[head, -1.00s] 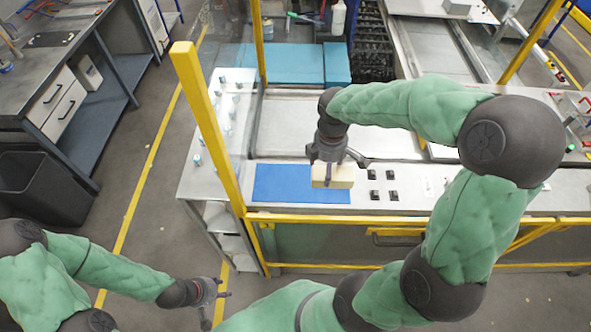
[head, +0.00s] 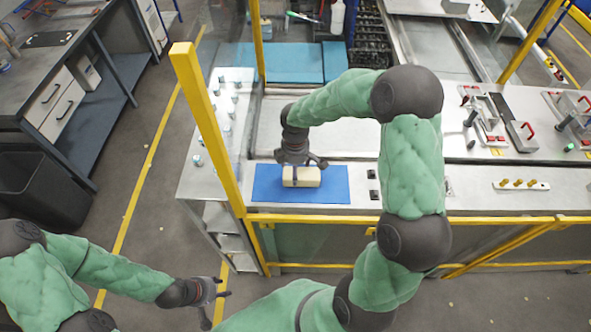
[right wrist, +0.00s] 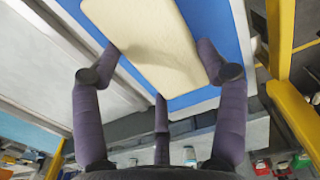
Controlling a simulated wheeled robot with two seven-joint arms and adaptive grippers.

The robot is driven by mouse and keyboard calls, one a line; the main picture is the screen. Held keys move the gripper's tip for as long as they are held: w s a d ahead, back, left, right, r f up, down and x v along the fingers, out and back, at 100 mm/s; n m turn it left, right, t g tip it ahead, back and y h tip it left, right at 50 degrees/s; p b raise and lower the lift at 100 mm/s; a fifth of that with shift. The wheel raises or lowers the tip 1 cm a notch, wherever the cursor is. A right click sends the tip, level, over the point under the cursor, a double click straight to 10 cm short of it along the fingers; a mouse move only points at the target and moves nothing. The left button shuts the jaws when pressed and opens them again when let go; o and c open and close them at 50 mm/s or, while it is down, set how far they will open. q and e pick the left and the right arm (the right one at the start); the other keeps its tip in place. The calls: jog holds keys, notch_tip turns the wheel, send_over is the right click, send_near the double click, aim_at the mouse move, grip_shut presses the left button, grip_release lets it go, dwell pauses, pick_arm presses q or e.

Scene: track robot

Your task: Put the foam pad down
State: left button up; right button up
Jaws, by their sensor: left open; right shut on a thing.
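The foam pad (head: 301,177) is a cream block over the blue mat (head: 330,190) on the steel bench. My right gripper (head: 295,178) comes down on it from above and is shut on it. In the right wrist view the pad (right wrist: 150,40) sits between the fingers of the gripper (right wrist: 160,75), with the blue mat (right wrist: 215,15) behind it. I cannot tell whether the pad touches the mat. My left gripper (head: 218,296) is open and empty, low at the left, away from the bench.
A yellow post (head: 205,125) and yellow rail (head: 400,219) border the bench. Small black blocks (head: 373,185) lie right of the mat. Fixtures with red handles (head: 490,120) stand further right. A dark bin (head: 45,190) stands on the floor at left.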

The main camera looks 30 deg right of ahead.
jog(key=shift+w+f, duration=0.1)
jog(key=shift+f, duration=0.5)
jog(key=o, duration=1.1)
jog(key=shift+f, duration=0.15)
jog(key=shift+o, duration=0.2)
jog(key=shift+r, duration=0.4)
notch_tip(320, 180, up, 12)
jog(key=shift+f, duration=0.2)
